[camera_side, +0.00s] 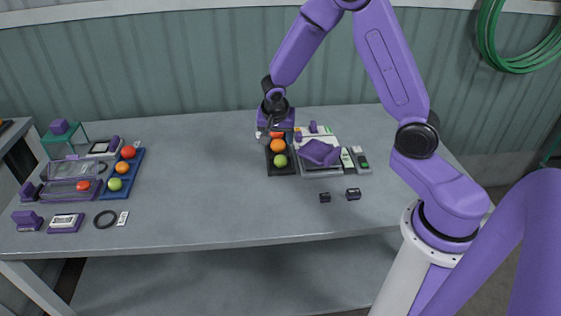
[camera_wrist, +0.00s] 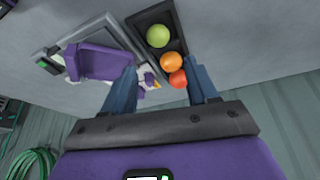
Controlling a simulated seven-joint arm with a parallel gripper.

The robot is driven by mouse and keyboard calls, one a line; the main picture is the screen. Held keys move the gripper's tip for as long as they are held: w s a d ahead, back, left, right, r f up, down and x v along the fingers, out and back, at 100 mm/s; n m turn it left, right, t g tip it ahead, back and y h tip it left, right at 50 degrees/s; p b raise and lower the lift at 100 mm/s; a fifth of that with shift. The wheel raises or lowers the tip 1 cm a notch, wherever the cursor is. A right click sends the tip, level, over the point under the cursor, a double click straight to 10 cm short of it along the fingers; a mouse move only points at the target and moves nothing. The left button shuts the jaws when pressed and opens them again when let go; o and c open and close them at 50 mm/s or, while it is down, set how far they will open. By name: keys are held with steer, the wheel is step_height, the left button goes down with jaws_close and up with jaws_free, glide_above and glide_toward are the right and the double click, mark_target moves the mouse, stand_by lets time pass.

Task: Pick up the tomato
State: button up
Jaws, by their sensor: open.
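A black tray (camera_side: 271,170) stands right of the table's middle with a red tomato (camera_side: 276,134), an orange tomato (camera_side: 278,146) and a green tomato (camera_side: 280,160) in a row. In the wrist view the green (camera_wrist: 158,35), orange (camera_wrist: 171,61) and red (camera_wrist: 178,78) tomatoes line up in the tray. My gripper (camera_side: 274,128) is over the tray's far end, by the red tomato. In the wrist view my gripper (camera_wrist: 163,68) is open, with the red tomato between its fingers, nearer the right one. I cannot tell its exact height above the tomato.
A purple object (camera_side: 320,152) lies on a grey case beside the black tray. Two small dark blocks (camera_side: 353,194) sit in front. At the left, a blue tray (camera_side: 138,172) holds red, orange and green tomatoes beside clear boxes (camera_side: 72,168). The table's middle is clear.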

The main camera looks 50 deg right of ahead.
glide_above(280, 157)
steer(key=s+a, duration=0.1)
steer(key=a, duration=0.1)
step_height(280, 157, down, 6)
steer(key=shift+f, duration=0.15)
steer(key=shift+x, duration=2.6)
steer(key=shift+s+d, duration=0.15)
steer(key=c, duration=0.5)
